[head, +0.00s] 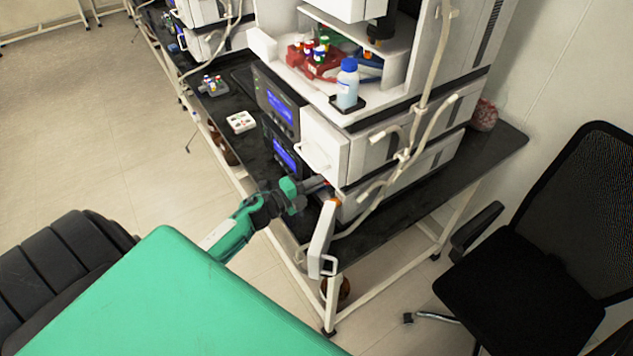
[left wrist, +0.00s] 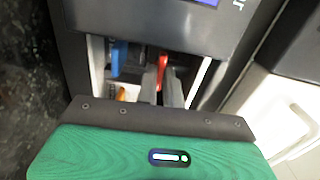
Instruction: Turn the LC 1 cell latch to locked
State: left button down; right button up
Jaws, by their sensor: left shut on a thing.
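The LC 1 cell latch appears to be the red lever (left wrist: 162,70) inside the open white bay of the lower module; a sliver of red also shows at the fingertips in the head view. My left gripper (head: 316,184) reaches into this bay from the left. In the left wrist view its grey fingers (left wrist: 161,90) are shut on the red lever, one on either side. The lever's base and its markings are hidden, so I cannot read its position. My right gripper is in neither view.
The bay's white door (head: 322,236) hangs open close to my left gripper. A blue part (left wrist: 119,55) and an orange part (left wrist: 121,94) sit in the bay. White tubing (head: 375,195) runs down the stack. A white tray (head: 241,122) lies on the black bench.

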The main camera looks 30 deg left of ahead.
pick_arm(q)
jog(key=n+p, duration=0.5)
jog(key=n, duration=1.2)
jog(key=shift+p, duration=0.4)
jog(key=shift+n, duration=0.4)
jog(key=c, duration=1.5)
grip_release()
jog(key=shift+c, duration=0.2)
jog(key=shift+s, duration=0.1)
